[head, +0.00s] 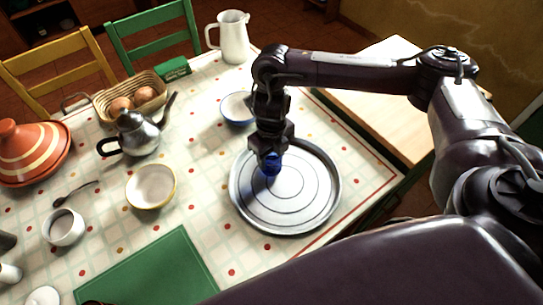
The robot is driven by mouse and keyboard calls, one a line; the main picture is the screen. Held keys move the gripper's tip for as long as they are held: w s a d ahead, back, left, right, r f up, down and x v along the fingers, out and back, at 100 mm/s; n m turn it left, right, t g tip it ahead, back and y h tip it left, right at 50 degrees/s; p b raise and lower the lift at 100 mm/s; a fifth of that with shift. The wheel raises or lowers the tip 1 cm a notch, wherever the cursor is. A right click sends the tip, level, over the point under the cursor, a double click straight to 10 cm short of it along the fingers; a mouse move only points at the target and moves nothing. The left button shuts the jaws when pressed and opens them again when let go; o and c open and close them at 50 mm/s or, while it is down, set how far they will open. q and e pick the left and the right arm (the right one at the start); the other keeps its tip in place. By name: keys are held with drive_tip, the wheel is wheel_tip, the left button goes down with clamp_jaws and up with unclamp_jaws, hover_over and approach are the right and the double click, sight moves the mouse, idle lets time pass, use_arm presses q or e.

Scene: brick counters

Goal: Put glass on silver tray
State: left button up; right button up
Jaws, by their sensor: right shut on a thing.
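The silver tray (284,221) is a round metal tray lying on the checked tablecloth near the table's right edge. My right gripper (270,168) points down over the upper left part of the tray. It is shut on a blue glass (271,164), which is partly hidden by the fingers. The glass is within the tray's outline; I cannot tell whether it touches the tray's surface. My left gripper is not in view.
A white bowl with a blue rim (237,108) stands just behind the tray. A yellow-rimmed bowl (151,187), a metal teapot (137,137), a bread basket (150,83), a white pitcher (233,38) and a green mat (150,270) are on the table.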

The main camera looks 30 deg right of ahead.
drive_tip(key=shift+f, duration=0.1)
drive_tip(key=o, duration=1.1)
drive_tip(key=shift+c, duration=0.2)
drive_tip(key=shift+r, duration=0.35)
wheel_tip(320, 180, up, 12)
drive_tip(key=p, duration=0.3)
drive_tip(key=shift+f, duration=0.2)
drive_tip(key=shift+p, duration=0.35)
